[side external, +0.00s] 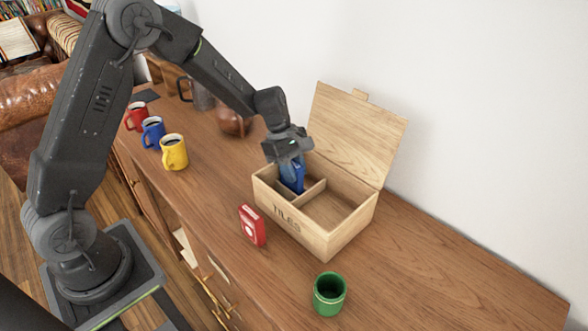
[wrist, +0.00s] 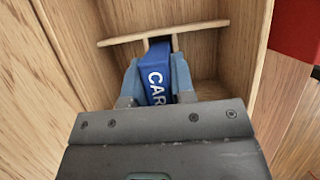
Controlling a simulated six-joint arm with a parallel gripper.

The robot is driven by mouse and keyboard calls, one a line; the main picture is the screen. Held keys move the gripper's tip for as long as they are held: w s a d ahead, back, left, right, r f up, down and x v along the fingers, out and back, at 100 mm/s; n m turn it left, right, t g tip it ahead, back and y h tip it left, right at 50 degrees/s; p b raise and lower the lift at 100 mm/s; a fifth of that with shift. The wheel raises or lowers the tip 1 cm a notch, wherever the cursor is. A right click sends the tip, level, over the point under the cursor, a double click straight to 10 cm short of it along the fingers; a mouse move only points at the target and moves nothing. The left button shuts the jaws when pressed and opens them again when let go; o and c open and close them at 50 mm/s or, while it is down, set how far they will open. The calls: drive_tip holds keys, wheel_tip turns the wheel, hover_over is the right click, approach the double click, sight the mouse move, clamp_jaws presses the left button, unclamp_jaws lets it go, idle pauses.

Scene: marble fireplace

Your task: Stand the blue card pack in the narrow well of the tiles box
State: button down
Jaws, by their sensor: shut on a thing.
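The wooden tiles box (side external: 285,222) stands open on the wooden top, with its lid (side external: 355,130) raised at the back. Inner dividers split it into compartments; one divider (side external: 313,192) shows beside a large bare compartment. My gripper (side external: 291,163) reaches down over the left part of the box. It is shut on the blue card pack (side external: 293,180), which is held steeply, its lower part inside the box. In the wrist view the fingers clasp the pack (wrist: 157,78) on both sides, its far end near a crossing divider (wrist: 163,33). Whether its bottom touches the floor is hidden.
A red card pack (side external: 252,226) stands in front of the box. A green cup (side external: 329,294) is at the front right. Red (side external: 137,116), blue (side external: 153,132) and yellow (side external: 174,152) mugs stand at the left, with a brown pot (side external: 233,122) behind.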

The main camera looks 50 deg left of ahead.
drive_tip(key=shift+f, duration=0.25)
drive_tip(key=shift+f, duration=0.4)
drive_tip(key=shift+f, duration=0.2)
drive_tip(key=c, duration=0.9)
unclamp_jaws()
drive_tip(key=shift+r, duration=0.1)
drive_tip(key=shift+r, duration=4.45)
